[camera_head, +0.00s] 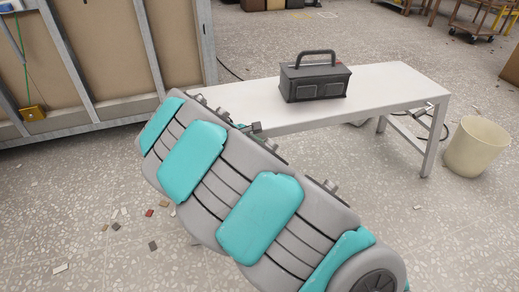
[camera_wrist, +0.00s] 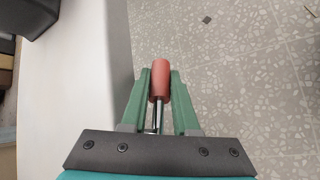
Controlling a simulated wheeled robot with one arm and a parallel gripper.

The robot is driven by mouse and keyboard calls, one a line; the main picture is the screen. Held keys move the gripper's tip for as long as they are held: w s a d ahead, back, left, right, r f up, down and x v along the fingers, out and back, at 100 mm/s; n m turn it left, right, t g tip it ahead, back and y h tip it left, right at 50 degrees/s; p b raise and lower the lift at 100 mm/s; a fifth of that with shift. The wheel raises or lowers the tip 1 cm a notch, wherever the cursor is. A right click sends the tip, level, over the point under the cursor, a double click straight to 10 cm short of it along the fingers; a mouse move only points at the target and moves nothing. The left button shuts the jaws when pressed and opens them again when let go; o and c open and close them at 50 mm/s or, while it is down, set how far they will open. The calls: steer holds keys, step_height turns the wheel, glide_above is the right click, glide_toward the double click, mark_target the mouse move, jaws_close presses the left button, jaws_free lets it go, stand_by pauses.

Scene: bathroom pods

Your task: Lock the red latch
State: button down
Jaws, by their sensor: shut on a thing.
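The red latch (camera_wrist: 159,80) shows in the wrist view as a rounded red grip on a thin metal shaft. My gripper (camera_wrist: 160,74), with green fingers, is shut on the red grip, one finger on each side. The tip of the grip reaches a little past the fingertips. The lower shaft runs between the fingers toward the dark gripper body, and what it is fixed to is hidden. In the head view, my grey and teal arm hides the gripper and the latch.
A white bench (camera_head: 390,84) carries a dark toolbox (camera_head: 315,78) and also fills the left of the wrist view (camera_wrist: 85,70). A cream bin (camera_head: 476,146) stands at its right end. A framed wall panel (camera_head: 105,45) stands at left. Small chips (camera_head: 153,245) litter the speckled floor.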

steer(key=shift+r+h, duration=0.15)
steer(key=shift+h, duration=0.15)
stand_by(0.4)
steer(key=c, duration=0.7)
jaws_free()
